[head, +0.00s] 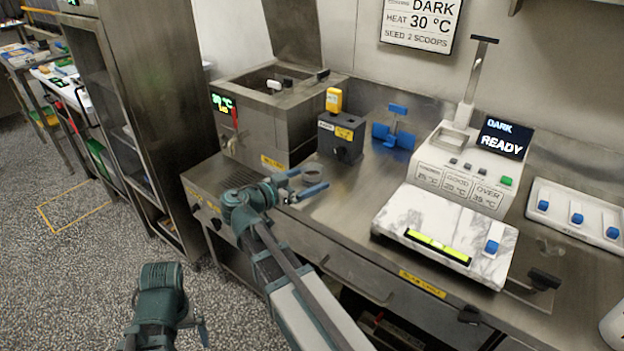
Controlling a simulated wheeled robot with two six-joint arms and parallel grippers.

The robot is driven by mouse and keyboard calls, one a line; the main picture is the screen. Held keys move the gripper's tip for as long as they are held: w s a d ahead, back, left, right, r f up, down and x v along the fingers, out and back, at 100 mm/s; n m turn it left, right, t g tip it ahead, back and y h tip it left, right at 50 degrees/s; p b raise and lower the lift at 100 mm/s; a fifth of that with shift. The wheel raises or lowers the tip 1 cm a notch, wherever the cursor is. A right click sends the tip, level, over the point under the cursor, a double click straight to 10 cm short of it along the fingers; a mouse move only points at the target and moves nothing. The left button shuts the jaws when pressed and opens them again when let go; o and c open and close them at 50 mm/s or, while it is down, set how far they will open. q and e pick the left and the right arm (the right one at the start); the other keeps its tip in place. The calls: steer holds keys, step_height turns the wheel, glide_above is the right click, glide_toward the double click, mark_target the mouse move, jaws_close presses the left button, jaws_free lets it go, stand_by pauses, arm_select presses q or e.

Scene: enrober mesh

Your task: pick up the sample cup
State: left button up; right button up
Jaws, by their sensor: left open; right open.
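A small grey metal piece (310,173) with a blue bar-like handle (313,190) is on the steel counter, just left of the middle of the head view. It looks like the sample cup, but it is small and partly covered. My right gripper (292,187) is open at its left side, with its fingers pointing toward it. I cannot tell whether the fingers touch it or are around the handle. My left gripper (168,335) is low at the left, over the floor and away from the counter. It is open and empty, and its tips are partly cut off.
A steel tank unit (265,120) and a dark box with a yellow top (340,135) stand behind. A blue stand (394,130) is further right. A white meter (465,170), a marble slab (405,212) and a white switch panel (575,212) fill the right side.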

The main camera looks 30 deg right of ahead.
steer(key=shift+w+d+f, duration=0.1)
steer(key=shift+d, duration=0.5)
steer(key=c, duration=1.5)
arm_select(q)
steer(key=shift+f, duration=0.1)
steer(key=shift+r, duration=0.2)
arm_select(e)
steer(key=shift+r, duration=0.25)
